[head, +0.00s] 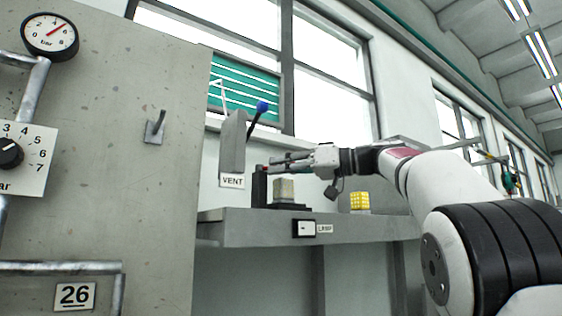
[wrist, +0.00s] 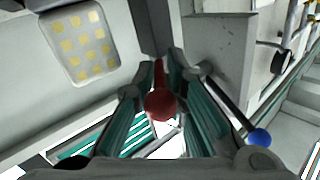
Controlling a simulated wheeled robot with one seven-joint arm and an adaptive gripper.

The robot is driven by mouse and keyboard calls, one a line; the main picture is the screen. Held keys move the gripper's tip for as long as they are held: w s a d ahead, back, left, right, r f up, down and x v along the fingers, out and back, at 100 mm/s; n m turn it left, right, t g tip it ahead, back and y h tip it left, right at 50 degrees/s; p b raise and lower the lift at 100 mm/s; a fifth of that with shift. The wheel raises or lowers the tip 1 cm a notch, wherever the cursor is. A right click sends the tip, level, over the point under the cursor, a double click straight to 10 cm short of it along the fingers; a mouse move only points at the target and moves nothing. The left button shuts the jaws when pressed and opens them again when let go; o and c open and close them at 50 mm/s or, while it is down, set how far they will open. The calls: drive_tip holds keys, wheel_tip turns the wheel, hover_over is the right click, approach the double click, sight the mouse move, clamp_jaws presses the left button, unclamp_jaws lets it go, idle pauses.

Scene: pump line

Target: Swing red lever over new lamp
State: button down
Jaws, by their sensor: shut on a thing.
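The red lever shows in the wrist view as a red ball (wrist: 162,104) on a red rod, between the two fingers. My gripper (wrist: 160,98) is closed around it. In the head view my gripper (head: 276,163) reaches left above the shelf, and only a small red bit of the lever (head: 265,168) shows at its tips, beside a dark upright post (head: 259,188). A pale grey block (head: 284,190) sits on a black base below the gripper; I cannot tell for sure that it is the lamp. A "LAMP"-like label (head: 324,229) is on the shelf's front.
A lever with a blue ball (head: 262,107) stands by the grey "VENT" box (head: 233,143), close to the gripper; the ball also shows in the wrist view (wrist: 258,138). A concrete wall (head: 100,180) stands left.

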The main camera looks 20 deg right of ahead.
drive_tip(key=shift+d, duration=0.2)
drive_tip(key=c, duration=1.7)
unclamp_jaws()
drive_tip(key=shift+d, duration=0.1)
